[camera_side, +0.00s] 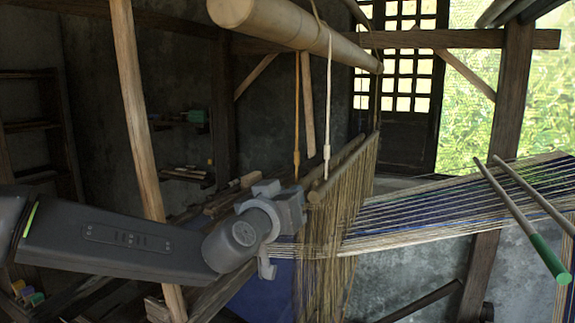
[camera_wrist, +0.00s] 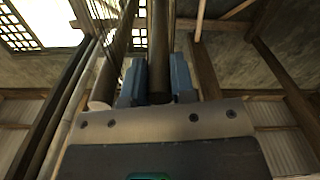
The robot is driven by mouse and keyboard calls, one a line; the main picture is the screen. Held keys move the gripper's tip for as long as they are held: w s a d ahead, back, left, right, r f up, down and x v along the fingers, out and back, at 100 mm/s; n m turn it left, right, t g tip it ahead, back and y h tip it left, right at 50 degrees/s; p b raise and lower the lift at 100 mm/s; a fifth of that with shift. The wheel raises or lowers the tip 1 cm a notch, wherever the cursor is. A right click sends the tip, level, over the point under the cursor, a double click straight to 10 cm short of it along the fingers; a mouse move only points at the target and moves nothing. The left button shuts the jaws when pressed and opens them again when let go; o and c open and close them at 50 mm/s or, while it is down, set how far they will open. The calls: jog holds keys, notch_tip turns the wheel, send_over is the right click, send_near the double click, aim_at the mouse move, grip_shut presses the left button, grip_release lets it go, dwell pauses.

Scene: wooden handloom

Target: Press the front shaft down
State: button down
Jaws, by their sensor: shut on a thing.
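Two wooden shaft bars hang side by side over the warp in the side view. The left one, which I take as the front shaft (camera_side: 335,160), runs away from my gripper (camera_side: 292,205). The other shaft (camera_side: 346,168) lies just right of it, with its round near end free. In the wrist view my gripper (camera_wrist: 158,88) has its two blue-grey fingers on either side of the dark front shaft bar (camera_wrist: 160,45). The other shaft's pale end (camera_wrist: 98,104) is outside the fingers, to the left. The fingertips are partly hidden in the side view.
A thick round beam (camera_side: 300,32) hangs above, with an orange cord (camera_side: 296,125) and a pale cord (camera_side: 327,110) down to the shafts. Heddle threads (camera_side: 335,235) hang below.

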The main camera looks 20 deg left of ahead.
notch_tip(320, 180, down, 7)
jog(key=shift+r, duration=0.15)
jog(key=c, duration=1.4)
grip_release()
jog(key=o, duration=0.4)
jog(key=shift+r, duration=0.25)
jog(key=shift+s, duration=0.1)
jog(key=s, duration=1.3)
jog(key=shift+s, duration=0.35)
